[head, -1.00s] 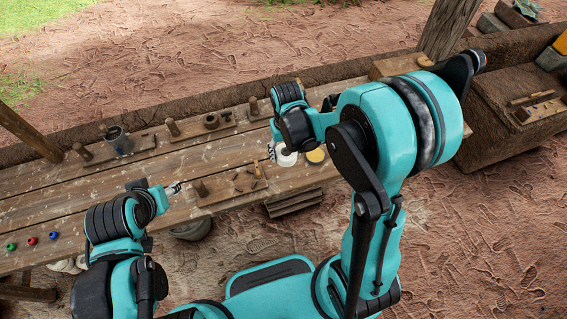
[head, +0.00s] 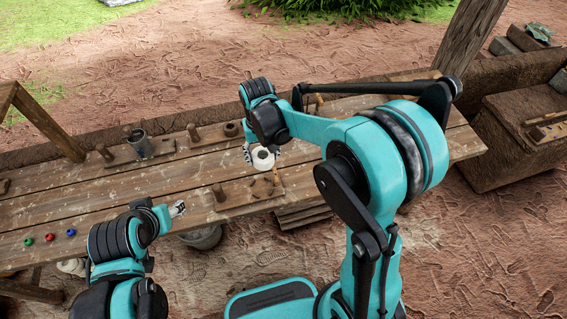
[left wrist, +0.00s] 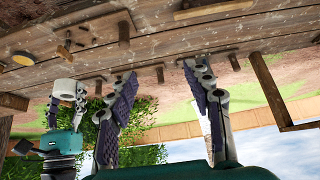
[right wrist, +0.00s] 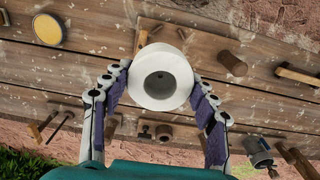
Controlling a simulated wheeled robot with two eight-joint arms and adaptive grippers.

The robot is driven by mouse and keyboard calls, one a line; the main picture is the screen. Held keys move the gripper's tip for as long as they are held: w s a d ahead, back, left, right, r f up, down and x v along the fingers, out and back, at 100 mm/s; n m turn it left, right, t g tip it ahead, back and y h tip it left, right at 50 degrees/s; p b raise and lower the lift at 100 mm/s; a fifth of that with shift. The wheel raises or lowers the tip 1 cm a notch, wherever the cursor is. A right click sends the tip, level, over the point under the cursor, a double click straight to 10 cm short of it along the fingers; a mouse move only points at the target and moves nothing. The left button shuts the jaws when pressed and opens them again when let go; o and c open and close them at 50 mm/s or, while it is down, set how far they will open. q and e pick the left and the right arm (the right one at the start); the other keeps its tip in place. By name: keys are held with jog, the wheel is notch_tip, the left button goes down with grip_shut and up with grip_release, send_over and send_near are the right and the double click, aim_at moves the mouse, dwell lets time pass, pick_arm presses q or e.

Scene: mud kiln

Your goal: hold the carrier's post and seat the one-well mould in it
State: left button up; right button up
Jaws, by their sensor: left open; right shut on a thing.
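The white one-well mould (head: 263,158), a round block with one hole in its top, is held in my right gripper (head: 262,150). In the right wrist view the mould (right wrist: 163,78) sits between the two fingers, above the table. The carrier (head: 240,201) looks to be the front wooden board, with an upright post (head: 218,193) at its left end and a small peg at its right. The post (right wrist: 232,62) stands apart from the mould in the right wrist view. My left gripper (head: 178,209) is open and empty, left of the post. In the left wrist view its fingers (left wrist: 165,95) are spread.
Two more boards with posts stand along the back, one with a metal cup (head: 138,145), one with a dark ring (head: 231,129). A yellow disc (right wrist: 47,29) lies on the table. My right arm covers the table's right part.

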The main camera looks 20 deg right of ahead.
jog(key=shift+w+a+r, duration=0.1)
jog(key=shift+a+r, duration=0.35)
jog(key=shift+a, duration=0.35)
pick_arm(q)
jog(key=n+g, duration=0.7)
jog(key=n, duration=1)
send_over(215, 187)
notch_tip(215, 187, down, 11)
jog(key=shift+a+f, duration=0.1)
pick_arm(e)
jog(key=shift+w, duration=0.1)
pick_arm(q)
jog(key=shift+w+f+n, duration=0.1)
jog(key=shift+f+n, duration=0.2)
jog(key=shift+n, duration=0.1)
jog(key=shift+d+f, duration=0.2)
jog(key=shift+f, duration=0.4)
notch_tip(215, 187, down, 11)
